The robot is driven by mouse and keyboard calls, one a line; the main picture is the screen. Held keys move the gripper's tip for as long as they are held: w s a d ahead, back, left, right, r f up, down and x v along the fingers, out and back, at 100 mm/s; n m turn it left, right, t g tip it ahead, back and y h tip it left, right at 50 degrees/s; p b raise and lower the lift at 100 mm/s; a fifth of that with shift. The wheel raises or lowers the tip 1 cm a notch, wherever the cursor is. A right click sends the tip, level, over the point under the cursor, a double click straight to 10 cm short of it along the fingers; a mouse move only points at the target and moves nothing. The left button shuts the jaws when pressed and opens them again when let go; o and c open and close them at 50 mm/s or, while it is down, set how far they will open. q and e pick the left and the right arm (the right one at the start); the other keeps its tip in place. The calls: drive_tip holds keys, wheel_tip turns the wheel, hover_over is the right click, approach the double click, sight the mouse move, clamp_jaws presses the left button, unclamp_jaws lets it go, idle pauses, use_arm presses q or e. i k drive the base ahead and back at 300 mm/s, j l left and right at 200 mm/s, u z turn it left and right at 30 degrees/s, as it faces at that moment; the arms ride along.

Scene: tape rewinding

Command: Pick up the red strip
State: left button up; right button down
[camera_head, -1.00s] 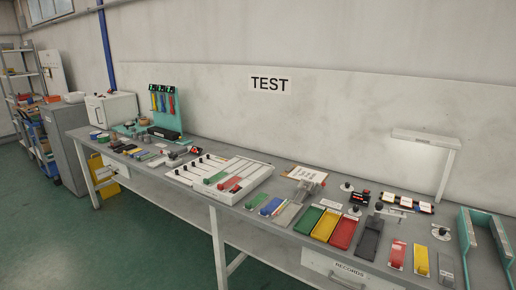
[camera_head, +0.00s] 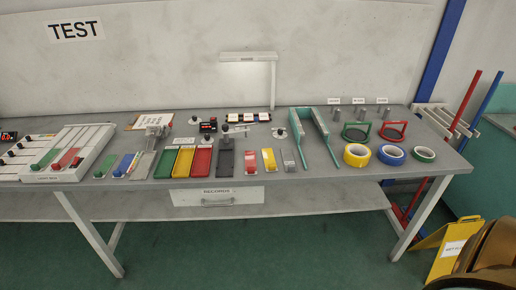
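A red strip (camera_head: 65,158) lies on the white slotted box at the left of the bench, beside a green strip (camera_head: 45,158). A second small red piece (camera_head: 251,162) lies flat near the bench's front edge, between a dark grey holder (camera_head: 225,160) and a yellow piece (camera_head: 268,160). I cannot tell from this view which of the two is the strip named.
Green, yellow and red trays (camera_head: 201,161) stand mid-bench. A teal U-shaped frame (camera_head: 322,125) and yellow, blue and green tape rolls (camera_head: 356,154) are to the right. A yellow floor sign (camera_head: 452,250) stands lower right. Green floor in front of the bench is clear.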

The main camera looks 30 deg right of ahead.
sight(250, 162)
drive_tip(key=z, duration=1.1)
